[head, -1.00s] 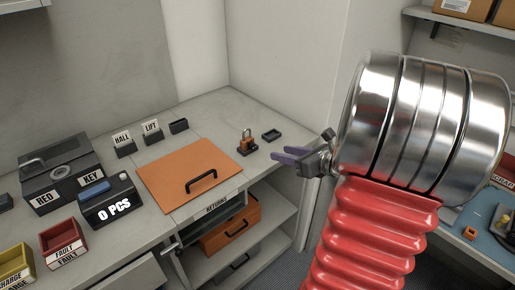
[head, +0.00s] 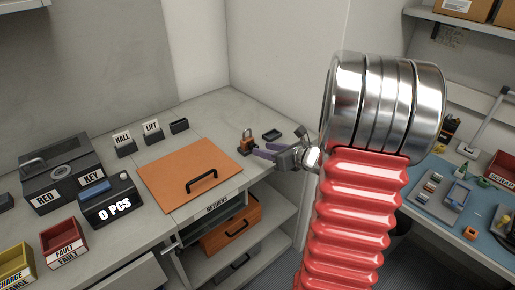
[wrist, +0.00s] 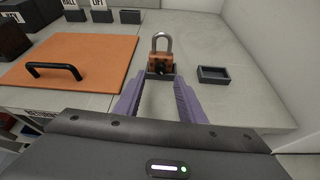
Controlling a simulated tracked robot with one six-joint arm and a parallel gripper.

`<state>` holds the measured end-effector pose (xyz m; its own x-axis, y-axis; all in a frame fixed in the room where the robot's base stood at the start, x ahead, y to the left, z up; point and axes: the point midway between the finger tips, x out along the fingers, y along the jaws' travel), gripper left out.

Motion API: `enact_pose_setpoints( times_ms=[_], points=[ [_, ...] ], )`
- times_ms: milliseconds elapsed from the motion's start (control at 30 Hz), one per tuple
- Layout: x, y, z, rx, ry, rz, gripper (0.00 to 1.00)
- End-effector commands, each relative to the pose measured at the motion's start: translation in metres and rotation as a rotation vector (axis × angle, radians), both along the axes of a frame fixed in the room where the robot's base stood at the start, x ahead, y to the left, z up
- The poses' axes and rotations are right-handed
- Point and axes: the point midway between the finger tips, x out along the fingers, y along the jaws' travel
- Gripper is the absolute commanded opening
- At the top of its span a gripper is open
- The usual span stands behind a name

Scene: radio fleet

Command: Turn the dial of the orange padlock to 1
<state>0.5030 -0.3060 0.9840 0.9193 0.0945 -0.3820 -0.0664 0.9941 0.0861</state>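The orange padlock (head: 246,143) with a grey shackle stands upright in a dark holder on the counter. In the wrist view the padlock (wrist: 160,63) is straight ahead, with a dark round dial on its front; the number it shows is too small to read. My gripper (head: 261,150) has purple fingers, which also show in the wrist view (wrist: 160,94). The fingers are apart with nothing between them, pointing at the padlock from just in front of it. In the wrist view their tips lie just below and to either side of the padlock; I see no clear contact.
A small dark tray (wrist: 214,74) sits right of the padlock. An orange panel with a black handle (head: 190,175) lies to its left. HALL (head: 124,145) and LIFT (head: 153,132) holders stand behind that. Walls close off the back and right of the counter.

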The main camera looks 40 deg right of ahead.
Motion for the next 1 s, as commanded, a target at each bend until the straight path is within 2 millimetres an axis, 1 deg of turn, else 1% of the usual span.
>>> enact_pose_setpoints(
  times_ms=[33,100,300,467,700,1000],
  points=[
    [0.008,0.001,-0.003,0.001,0.000,0.002,0.36],
    [0.018,0.003,-0.008,0.001,0.001,0.003,0.36],
    [0.039,0.004,-0.016,0.000,0.000,0.000,0.36],
    [0.045,0.004,-0.018,0.000,0.000,0.000,0.36],
    [0.045,0.004,-0.018,0.000,-0.001,-0.001,0.36],
    [0.044,0.004,-0.018,-0.001,-0.001,-0.002,0.15]
  ],
)
